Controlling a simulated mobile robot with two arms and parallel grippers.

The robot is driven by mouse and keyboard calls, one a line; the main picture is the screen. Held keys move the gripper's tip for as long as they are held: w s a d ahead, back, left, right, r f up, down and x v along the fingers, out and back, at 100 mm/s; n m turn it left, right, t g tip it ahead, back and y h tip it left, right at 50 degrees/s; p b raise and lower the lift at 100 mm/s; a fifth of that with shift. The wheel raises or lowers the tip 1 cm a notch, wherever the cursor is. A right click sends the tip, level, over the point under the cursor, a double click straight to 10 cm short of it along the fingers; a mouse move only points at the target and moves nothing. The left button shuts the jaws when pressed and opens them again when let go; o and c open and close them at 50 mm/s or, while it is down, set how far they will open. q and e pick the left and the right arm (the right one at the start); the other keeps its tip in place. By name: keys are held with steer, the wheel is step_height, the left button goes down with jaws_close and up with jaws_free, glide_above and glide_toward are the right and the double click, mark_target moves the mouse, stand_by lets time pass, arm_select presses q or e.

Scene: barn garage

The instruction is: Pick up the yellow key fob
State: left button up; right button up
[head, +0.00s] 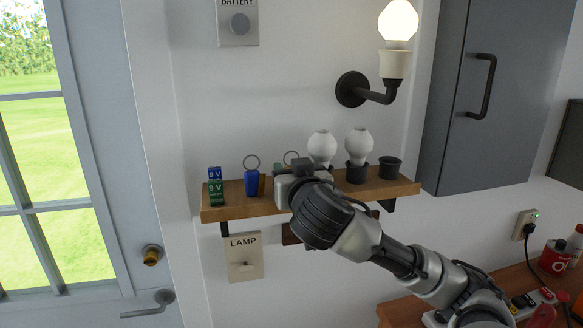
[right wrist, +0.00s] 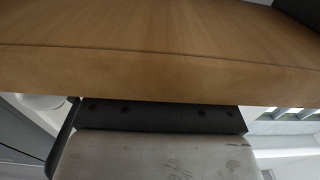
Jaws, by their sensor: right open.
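I see no yellow fob in either view. On the wooden wall shelf (head: 232,203), a blue key fob (head: 251,183) stands with its ring up. To its right a second key ring (head: 290,157) shows, with a greenish piece beside it. The rest of that one is hidden behind my right gripper, so I cannot tell its colour. My right gripper (head: 290,186) is at the shelf's front edge, open, its fingertips not clearly visible. In the right wrist view the shelf's wooden edge (right wrist: 160,75) fills the upper part, very close. My left gripper is not in view.
Two 9 V batteries (head: 215,188) stand at the shelf's left end. Two white bulbs (head: 358,143) and a dark empty socket (head: 389,168) stand on the right. A lamp switch (head: 244,258) is below, a grey cabinet (head: 478,100) to the right.

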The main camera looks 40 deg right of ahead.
steer(key=shift+w+d, duration=0.25)
steer(key=shift+w, duration=0.2)
steer(key=c, duration=0.7)
steer(key=shift+r, duration=0.15)
steer(key=shift+r+b, duration=0.45)
steer(key=shift+r, duration=4.35)
